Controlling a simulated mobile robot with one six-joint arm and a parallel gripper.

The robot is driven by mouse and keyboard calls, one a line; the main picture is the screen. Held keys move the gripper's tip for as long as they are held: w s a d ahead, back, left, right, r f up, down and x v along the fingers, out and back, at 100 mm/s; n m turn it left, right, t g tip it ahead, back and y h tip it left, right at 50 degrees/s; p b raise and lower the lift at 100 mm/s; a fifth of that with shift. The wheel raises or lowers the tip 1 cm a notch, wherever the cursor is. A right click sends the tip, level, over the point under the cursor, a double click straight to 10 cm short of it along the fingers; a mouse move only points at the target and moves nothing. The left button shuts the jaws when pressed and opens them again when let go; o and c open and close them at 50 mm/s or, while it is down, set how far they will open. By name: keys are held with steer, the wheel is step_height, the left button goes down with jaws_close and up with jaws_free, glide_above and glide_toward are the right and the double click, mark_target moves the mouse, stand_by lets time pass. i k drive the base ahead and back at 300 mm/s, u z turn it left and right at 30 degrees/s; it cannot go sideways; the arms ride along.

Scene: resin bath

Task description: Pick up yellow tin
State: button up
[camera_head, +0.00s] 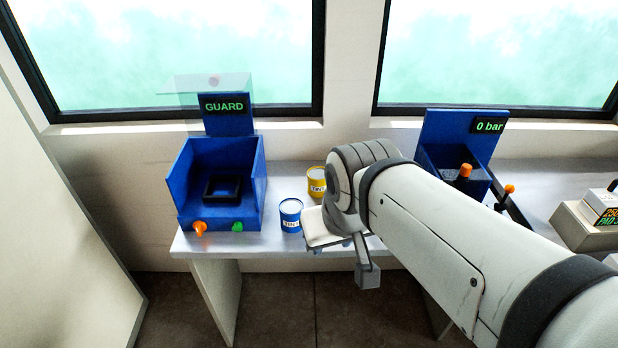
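The yellow tin (316,180) stands upright on the grey bench, near its back, with a pale label facing me. The blue tin (291,215) stands in front of it and a little to the left, near the front edge. My gripper (346,256) is in front of and to the right of the yellow tin, apart from it, near the bench's front edge. My wrist hides most of the gripper, so its opening is not clear. I see nothing held in it.
A blue station (222,185) marked GUARD, with a clear raised cover, stands left of the tins. A blue unit (455,135) reading "0 bar", with orange-knobbed levers, stands at right. A box-like device (588,222) sits at far right.

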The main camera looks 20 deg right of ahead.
mark_target(315, 179)
steer(key=z, duration=0.05)
steer(key=i, duration=1)
steer(key=u, duration=0.05)
